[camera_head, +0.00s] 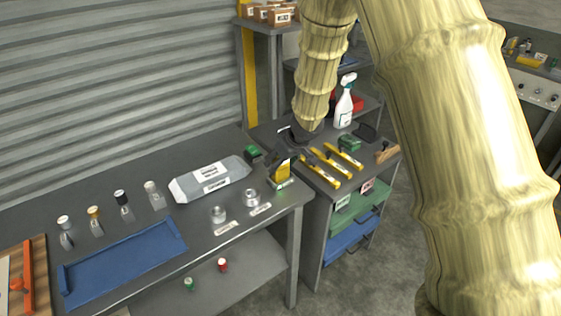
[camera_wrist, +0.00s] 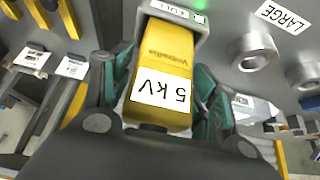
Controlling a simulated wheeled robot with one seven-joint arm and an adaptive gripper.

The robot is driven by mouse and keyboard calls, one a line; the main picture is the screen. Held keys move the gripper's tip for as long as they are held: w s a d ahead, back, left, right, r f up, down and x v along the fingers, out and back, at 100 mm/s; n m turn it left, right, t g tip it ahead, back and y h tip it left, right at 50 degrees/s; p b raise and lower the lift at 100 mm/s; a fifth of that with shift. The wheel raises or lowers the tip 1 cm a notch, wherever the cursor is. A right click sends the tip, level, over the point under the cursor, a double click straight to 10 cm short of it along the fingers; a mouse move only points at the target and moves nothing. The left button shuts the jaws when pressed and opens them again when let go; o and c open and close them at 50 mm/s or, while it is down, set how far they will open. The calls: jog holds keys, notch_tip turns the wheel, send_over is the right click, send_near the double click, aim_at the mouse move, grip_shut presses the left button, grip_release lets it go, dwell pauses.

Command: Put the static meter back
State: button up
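The static meter is a yellow block with a white "5 kV" label (camera_wrist: 165,62); in the head view it shows as a small yellow piece (camera_head: 282,168) near the right end of the bench. Its far end is at a grey dock (camera_wrist: 150,8) marked "FULL" with a small green light; the dock's base also shows in the head view (camera_head: 281,184). I cannot tell how deep the meter sits in it. My gripper (camera_wrist: 165,85) has its teal pads close against both sides of the meter and looks shut on it. The arm partly hides the meter from the head camera.
Two metal rings (camera_head: 251,197) and their labels lie in front of the dock. A white packet (camera_head: 210,180), several bottles (camera_head: 124,203) and a blue tray (camera_head: 120,265) are to the left. A cart with yellow tools (camera_head: 322,168) and a spray bottle (camera_head: 344,105) stands right.

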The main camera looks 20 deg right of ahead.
jog(key=shift+o, duration=0.2)
jog(key=shift+r, duration=0.15)
jog(key=p+v, duration=0.2)
jog(key=v, duration=1)
